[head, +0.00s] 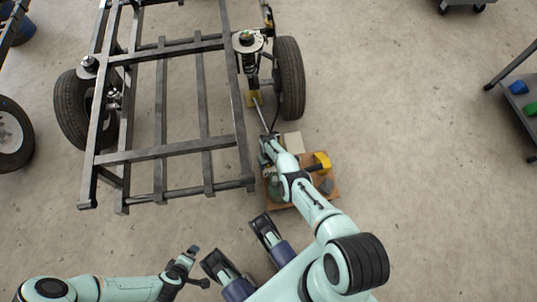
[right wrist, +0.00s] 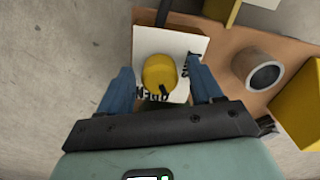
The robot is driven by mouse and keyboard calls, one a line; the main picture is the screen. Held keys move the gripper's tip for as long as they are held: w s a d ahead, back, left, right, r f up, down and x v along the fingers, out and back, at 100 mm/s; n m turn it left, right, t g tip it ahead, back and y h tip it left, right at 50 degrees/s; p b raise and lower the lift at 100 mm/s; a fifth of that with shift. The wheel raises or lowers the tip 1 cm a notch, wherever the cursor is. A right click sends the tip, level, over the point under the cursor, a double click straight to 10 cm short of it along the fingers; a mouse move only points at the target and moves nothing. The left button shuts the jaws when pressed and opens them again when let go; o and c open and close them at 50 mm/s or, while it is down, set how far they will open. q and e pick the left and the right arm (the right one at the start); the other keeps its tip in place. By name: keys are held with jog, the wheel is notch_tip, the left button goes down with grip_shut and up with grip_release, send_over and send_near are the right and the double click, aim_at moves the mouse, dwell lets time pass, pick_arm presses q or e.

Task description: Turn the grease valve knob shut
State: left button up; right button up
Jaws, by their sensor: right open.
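In the right wrist view, a round yellow knob (right wrist: 158,72) sits on a white plate (right wrist: 175,42). Its black pointer is at the lower edge, beside black letters that look like an upside-down "OPEN". More lettering at the plate's right is partly covered by a finger. My right gripper (right wrist: 159,68) is open, with its blue fingers on either side of the knob and a visible gap to each. In the head view, my right gripper (head: 267,143) is by the wooden board (head: 327,192), and the knob is hidden. My left gripper (head: 189,256) is low and away; its jaws are unclear.
The board also carries a grey hollow cylinder (right wrist: 264,76) and a yellow block (right wrist: 300,108). A dark metal chassis frame (head: 160,155) stands left of my right arm, with a wheel (head: 290,78) and spring behind. A cart (head: 522,95) is at far right. Open floor lies between.

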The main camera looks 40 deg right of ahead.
jog(key=c, duration=1.1)
jog(key=shift+o, duration=0.2)
pick_arm(q)
jog(key=shift+s, duration=0.1)
pick_arm(e)
jog(key=shift+n, duration=0.8)
jog(key=shift+n+b, duration=0.4)
jog(key=shift+n, duration=0.5)
pick_arm(q)
jog(key=shift+g, duration=0.5)
jog(key=shift+s+a+f+b, duration=0.2)
jog(key=shift+s+f+b, duration=0.1)
jog(key=shift+s+f, duration=0.45)
jog(key=shift+s+a+f+b, duration=0.2)
jog(key=shift+s+f+b, duration=0.15)
jog(key=shift+f, duration=0.6)
pick_arm(e)
jog(key=shift+n, duration=1.3)
